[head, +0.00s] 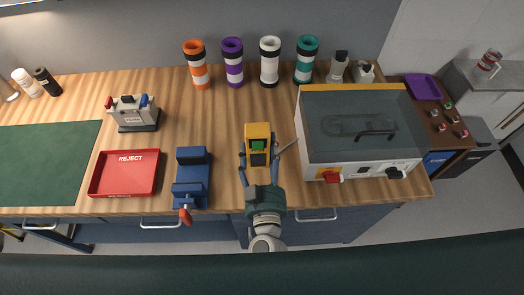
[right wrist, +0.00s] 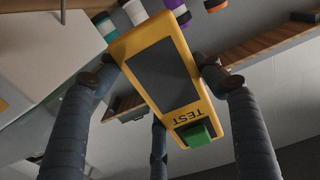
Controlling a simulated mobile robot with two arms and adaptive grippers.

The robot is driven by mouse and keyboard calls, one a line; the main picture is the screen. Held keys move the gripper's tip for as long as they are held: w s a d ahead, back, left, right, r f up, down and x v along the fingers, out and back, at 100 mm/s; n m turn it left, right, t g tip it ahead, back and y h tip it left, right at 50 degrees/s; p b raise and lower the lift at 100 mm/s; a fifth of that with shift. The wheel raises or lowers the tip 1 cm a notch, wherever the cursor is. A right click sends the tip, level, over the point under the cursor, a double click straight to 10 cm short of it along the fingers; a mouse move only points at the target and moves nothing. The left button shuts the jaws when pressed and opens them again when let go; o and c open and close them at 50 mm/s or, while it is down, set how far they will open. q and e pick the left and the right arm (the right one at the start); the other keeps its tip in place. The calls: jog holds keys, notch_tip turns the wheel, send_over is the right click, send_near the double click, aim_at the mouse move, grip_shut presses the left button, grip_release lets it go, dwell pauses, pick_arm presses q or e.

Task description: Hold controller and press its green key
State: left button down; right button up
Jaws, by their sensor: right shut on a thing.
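My right gripper (head: 259,163) comes in from the bottom of the head view and is shut on the yellow controller (head: 257,129), holding it over the front part of the wooden bench. The controller has a green patch and a dark area on the face seen from above. In the right wrist view the controller (right wrist: 136,47) sits between two of my right gripper's fingers (right wrist: 158,75). It shows a dark panel, the word TEST and a raised green key (right wrist: 196,136) at its lower end. A third finger is below the body; I cannot tell whether it touches. My left gripper is not in view.
A blue vise (head: 192,172) and a red REJECT tray (head: 125,189) are to the left. A grey lidded machine (head: 310,142) stands close on the right. Several coloured tubes (head: 233,68) line the back. Bare wood (head: 222,115) lies behind the controller.

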jog(key=shift+w, duration=0.2)
jog(key=shift+a+f, duration=0.1)
jog(key=shift+f+b, duration=0.35)
jog(key=shift+b, duration=0.1)
jog(key=shift+w+f, duration=0.1)
jog(key=shift+f, duration=0.2)
jog(key=shift+f+b, duration=3.1)
jog(key=shift+f, duration=0.85)
jog(key=o, duration=0.6)
jog(key=c, duration=0.5)
jog(key=shift+c, duration=0.2)
